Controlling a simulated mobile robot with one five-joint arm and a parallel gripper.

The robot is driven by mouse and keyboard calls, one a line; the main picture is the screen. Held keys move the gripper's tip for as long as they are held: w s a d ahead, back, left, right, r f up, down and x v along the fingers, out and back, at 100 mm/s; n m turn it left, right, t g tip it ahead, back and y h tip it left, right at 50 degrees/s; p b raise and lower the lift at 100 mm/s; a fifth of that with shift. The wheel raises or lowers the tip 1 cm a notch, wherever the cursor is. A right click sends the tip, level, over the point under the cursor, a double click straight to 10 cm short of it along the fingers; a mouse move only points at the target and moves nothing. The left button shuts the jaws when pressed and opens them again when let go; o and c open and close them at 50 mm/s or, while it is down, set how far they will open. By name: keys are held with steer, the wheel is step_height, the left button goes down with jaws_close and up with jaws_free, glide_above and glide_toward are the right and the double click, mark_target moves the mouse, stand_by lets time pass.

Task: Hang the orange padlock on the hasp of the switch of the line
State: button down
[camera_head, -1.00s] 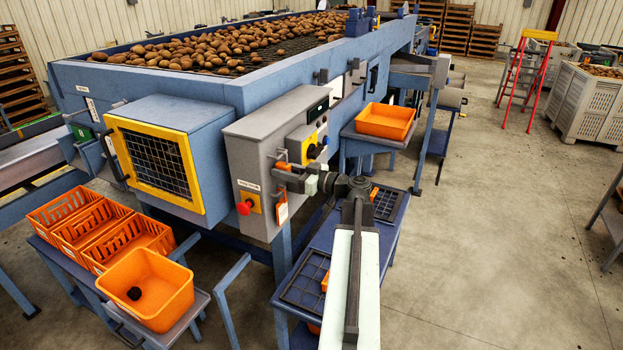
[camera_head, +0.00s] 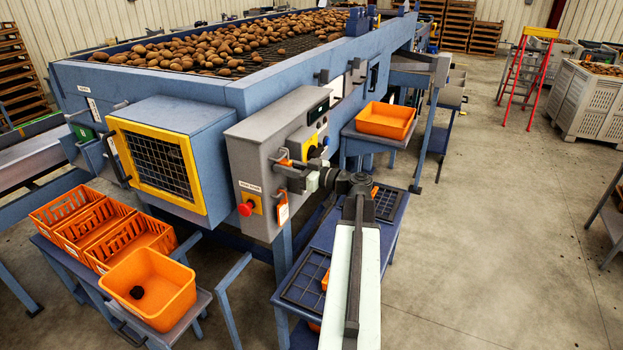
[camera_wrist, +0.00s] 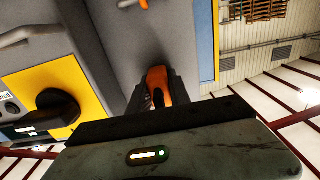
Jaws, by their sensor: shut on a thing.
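My gripper (camera_head: 288,173) is at the front of the grey control box (camera_head: 262,150), shut on the orange padlock (camera_wrist: 157,84). In the wrist view the padlock sits between the dark fingers, close to the grey box face; its shackle is not clearly visible. The switch is a black rotary knob (camera_wrist: 60,108) on a yellow plate (camera_wrist: 28,82), left of the padlock in the wrist view and apart from it. In the head view the knob (camera_head: 313,151) is above and right of my gripper. I cannot make out the hasp hole.
A blue table (camera_head: 375,236) with dark grids stands below my arm. Orange crates (camera_head: 150,284) stand at left.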

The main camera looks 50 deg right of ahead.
steer(key=v, duration=0.8)
steer(key=shift+s, duration=0.35)
steer(key=shift+f+b, duration=0.3)
